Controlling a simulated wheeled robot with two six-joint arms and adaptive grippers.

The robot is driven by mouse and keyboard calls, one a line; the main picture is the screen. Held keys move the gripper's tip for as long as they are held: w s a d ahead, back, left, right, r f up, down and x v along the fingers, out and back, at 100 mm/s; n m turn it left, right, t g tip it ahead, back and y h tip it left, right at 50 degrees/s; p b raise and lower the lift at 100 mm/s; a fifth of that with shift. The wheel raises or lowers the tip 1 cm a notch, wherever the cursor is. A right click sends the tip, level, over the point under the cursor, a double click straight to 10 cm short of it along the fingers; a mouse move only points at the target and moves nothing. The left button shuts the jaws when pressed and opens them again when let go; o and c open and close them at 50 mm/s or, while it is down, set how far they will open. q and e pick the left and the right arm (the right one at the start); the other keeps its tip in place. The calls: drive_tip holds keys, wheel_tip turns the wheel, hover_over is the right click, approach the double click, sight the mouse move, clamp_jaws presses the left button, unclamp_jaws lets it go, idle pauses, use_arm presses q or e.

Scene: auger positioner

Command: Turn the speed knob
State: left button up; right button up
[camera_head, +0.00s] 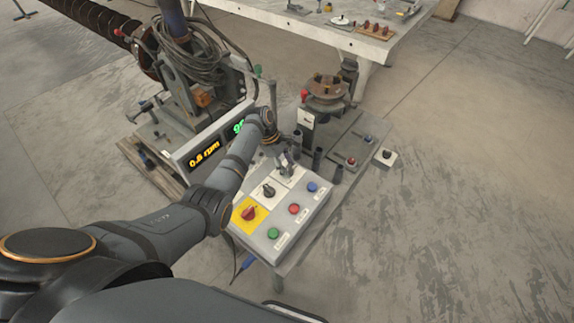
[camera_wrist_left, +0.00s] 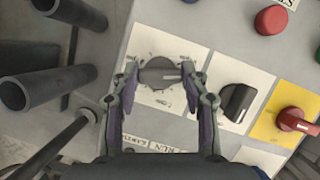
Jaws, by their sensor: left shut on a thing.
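The speed knob (camera_wrist_left: 160,76) is a dark grey rotary knob on a white dial plate (camera_wrist_left: 150,45) with small markings, on the sloped grey control box (camera_head: 283,225). My left gripper (camera_wrist_left: 160,70) is shut on this knob, one finger on each side. In the head view my left gripper (camera_head: 287,160) reaches the box's far end and mostly hides the knob. An amber display (camera_head: 205,154) reads 0.8 rpm; a green display (camera_head: 239,127) is partly covered by my arm. My right gripper is not in view.
Beside the gripped knob are a black selector (camera_head: 268,190) and a red switch on a yellow plate (camera_head: 249,213). Green (camera_head: 273,233), red (camera_head: 294,209) and blue (camera_head: 312,187) buttons line the box. Dark upright tubes (camera_wrist_left: 45,86) stand close to the gripper.

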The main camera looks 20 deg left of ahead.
use_arm(q)
drive_tip(key=m+g+b, duration=0.1)
drive_tip(key=m, duration=0.2)
drive_tip(key=shift+w+f+m+b, duration=0.1)
drive_tip(key=shift+w+m+b, duration=0.05)
drive_tip(key=shift+m+b, duration=0.25)
drive_tip(key=m+b, duration=0.1)
drive_tip(key=m+g+b, duration=0.1)
drive_tip(key=m, duration=0.1)
drive_tip(key=shift+w+f+m+g+y+b, duration=0.1)
drive_tip(key=shift+m+g+y+b, duration=0.2)
drive_tip(key=shift+y+b, duration=0.1)
drive_tip(key=m+b, duration=0.2)
drive_tip(key=m+g+y+b, duration=0.1)
drive_tip(key=m+b, duration=0.1)
drive_tip(key=m, duration=0.1)
drive_tip(key=shift+d+y+b, duration=0.15)
drive_tip(key=shift+y+b, duration=0.15)
drive_tip(key=shift+b, duration=0.1)
drive_tip(key=shift+r+m+g+y+b, duration=0.2)
drive_tip(key=shift+m+g+y+b, duration=0.3)
drive_tip(key=shift+m+b, duration=0.95)
drive_tip(key=shift+m, duration=0.65)
drive_tip(key=shift+p, duration=0.3)
drive_tip(key=o, duration=1.1)
drive_tip(key=shift+o, duration=0.2)
